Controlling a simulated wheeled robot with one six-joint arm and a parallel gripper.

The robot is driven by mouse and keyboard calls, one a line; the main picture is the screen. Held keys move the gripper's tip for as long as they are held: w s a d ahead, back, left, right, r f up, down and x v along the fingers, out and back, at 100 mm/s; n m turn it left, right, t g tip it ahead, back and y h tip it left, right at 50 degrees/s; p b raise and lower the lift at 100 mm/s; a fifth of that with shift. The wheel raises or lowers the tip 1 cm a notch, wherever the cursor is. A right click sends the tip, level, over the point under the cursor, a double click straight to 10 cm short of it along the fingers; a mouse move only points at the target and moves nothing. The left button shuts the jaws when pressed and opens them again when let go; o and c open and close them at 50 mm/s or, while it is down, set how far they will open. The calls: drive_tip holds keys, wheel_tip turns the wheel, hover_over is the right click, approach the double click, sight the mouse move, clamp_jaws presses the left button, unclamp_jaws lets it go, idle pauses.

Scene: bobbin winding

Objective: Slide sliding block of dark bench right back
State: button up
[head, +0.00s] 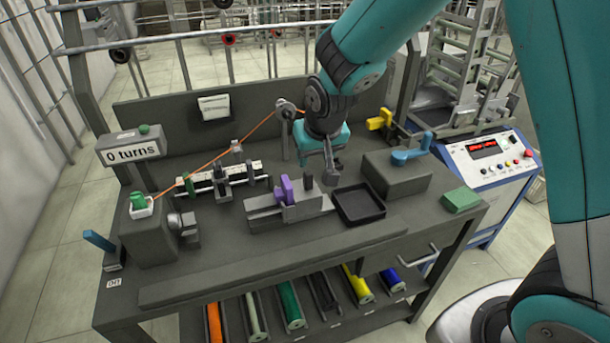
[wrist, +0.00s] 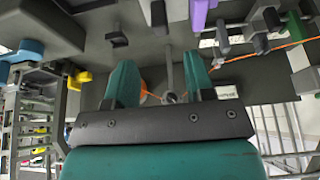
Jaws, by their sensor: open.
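The dark bench (head: 125,270) fills the middle of the head view. On it is a grey rail fixture (head: 262,213) with a grey block, an upright purple piece (head: 287,190) and a dark upright post (head: 308,182). The purple piece also shows at the top of the wrist view (wrist: 199,14). Farther left, a small dark carriage (head: 222,185) sits on a black-and-white scaled rail. I cannot tell for certain which is the sliding block. My gripper (head: 322,150) is above the bench, behind and right of the purple piece. In the wrist view (wrist: 158,65) its teal fingers are apart and empty.
An orange thread (head: 215,158) runs from the green spool at left to a pulley (head: 287,108). A black tray (head: 359,205) lies right of the rail fixture. A grey box with a blue lever (head: 410,153) and a yellow piece (head: 380,120) stand farther right.

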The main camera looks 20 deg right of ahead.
sight(309, 174)
drive_tip(key=x, duration=1)
drive_tip(key=shift+p, duration=0.35)
drive_tip(key=shift+c, duration=0.5)
